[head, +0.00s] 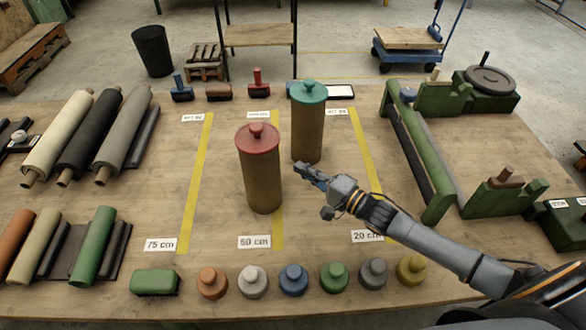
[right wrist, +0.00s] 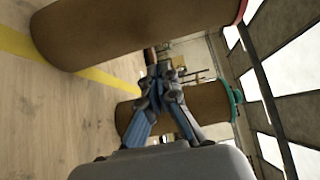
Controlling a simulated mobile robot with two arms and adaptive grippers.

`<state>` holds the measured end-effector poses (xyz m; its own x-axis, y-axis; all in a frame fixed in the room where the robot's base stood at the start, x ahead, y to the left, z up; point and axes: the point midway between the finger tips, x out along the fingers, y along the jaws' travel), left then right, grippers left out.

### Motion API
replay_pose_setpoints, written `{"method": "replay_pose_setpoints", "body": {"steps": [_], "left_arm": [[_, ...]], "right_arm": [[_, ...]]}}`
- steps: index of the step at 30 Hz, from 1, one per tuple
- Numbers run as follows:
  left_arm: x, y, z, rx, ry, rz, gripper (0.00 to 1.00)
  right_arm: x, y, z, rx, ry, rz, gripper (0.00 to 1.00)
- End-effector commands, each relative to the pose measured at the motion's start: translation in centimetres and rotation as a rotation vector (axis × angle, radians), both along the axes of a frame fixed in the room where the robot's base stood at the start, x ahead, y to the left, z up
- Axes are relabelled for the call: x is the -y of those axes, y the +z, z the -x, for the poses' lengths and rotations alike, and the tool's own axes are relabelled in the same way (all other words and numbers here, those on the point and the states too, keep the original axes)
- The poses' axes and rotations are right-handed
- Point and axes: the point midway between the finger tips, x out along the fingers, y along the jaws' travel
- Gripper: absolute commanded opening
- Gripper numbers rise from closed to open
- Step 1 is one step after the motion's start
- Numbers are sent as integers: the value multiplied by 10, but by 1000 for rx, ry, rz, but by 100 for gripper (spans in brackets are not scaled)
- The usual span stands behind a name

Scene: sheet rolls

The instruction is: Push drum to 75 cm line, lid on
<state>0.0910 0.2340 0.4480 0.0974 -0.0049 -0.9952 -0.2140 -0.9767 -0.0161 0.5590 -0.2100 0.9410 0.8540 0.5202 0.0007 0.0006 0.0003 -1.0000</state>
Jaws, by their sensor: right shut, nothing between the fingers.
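A brown drum with a red lid (head: 260,178) stands upright over the 50 cm line (head: 278,236), lid seated on top. It is large at the top of the right wrist view (right wrist: 110,35). A second brown drum with a teal lid (head: 307,135) stands behind it to the right, also lidded; it shows in the right wrist view (right wrist: 190,117). The yellow 75 cm line (head: 196,180) lies left of the red-lidded drum with bare table between. My right gripper (head: 303,170) is shut and empty, right of the red-lidded drum and apart from it. My left gripper is out of view.
Several knobbed weights (head: 293,279) and a green block (head: 154,282) line the front edge. Sheet rolls (head: 90,130) lie at left. A green roller frame (head: 420,155) stands at right. The 20 cm line (head: 367,160) passes behind my right arm.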

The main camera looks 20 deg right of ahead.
Motion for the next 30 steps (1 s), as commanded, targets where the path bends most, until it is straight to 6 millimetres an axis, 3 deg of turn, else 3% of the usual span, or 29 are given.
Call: {"method": "replay_pose_setpoints", "body": {"steps": [1,7,21,30], "left_arm": [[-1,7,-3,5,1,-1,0],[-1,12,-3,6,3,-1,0],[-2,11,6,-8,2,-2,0],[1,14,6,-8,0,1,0]], "right_arm": [[-10,3,-1,-2,2,-5,0],[-27,1,-5,-2,1,-2,0],[-33,0,-6,-2,1,-1,0],[-65,-1,-13,-3,3,-1,0]]}}
